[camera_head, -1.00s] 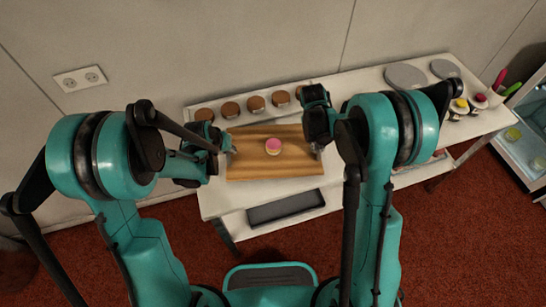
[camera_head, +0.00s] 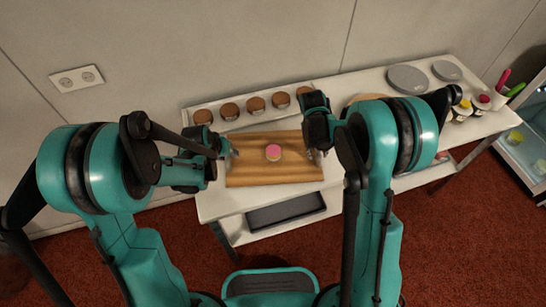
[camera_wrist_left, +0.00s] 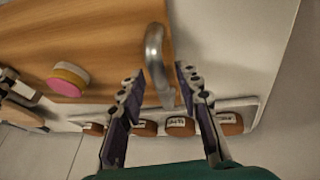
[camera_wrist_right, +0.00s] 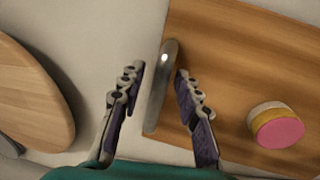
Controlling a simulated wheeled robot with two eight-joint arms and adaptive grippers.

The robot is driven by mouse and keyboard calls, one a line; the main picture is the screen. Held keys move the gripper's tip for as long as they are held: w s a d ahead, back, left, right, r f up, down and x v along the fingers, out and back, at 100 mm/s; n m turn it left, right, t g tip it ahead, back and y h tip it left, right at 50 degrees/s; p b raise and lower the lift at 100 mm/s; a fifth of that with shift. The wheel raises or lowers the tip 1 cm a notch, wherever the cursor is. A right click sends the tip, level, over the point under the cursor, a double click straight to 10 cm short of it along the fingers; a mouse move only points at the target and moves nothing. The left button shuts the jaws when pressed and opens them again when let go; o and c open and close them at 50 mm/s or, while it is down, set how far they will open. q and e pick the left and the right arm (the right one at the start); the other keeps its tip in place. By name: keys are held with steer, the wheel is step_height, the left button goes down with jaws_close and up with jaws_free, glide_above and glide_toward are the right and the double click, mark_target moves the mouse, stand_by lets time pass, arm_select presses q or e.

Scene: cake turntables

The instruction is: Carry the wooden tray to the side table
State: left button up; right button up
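The wooden tray (camera_head: 250,172) lies on the white table, with a small pink-topped cake (camera_head: 273,152) on it. The tray has a metal handle at each end. My left gripper (camera_head: 231,153) is at the tray's left end. In the left wrist view its fingers (camera_wrist_left: 160,75) are open, with one handle (camera_wrist_left: 155,50) between them and a gap on both sides. My right gripper (camera_head: 317,155) is at the right end. In the right wrist view its fingers (camera_wrist_right: 159,75) are open on either side of the other handle (camera_wrist_right: 160,90). The side table cannot be identified.
A white tray with several brown-topped jars (camera_head: 229,111) stands behind the wooden tray. A round wooden board (camera_wrist_right: 30,100) lies beside its right end. Grey turntables (camera_head: 407,79) and small cakes (camera_head: 462,108) are further right. A dark tray (camera_head: 286,210) sits on the lower shelf.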

steer(key=shift+r, duration=0.1)
arm_select(q)
steer(key=v, duration=1.1)
arm_select(e)
step_height(320, 180, up, 12)
steer(key=a, duration=0.2)
steer(key=shift+a+f, duration=0.15)
steer(key=shift+f, duration=0.05)
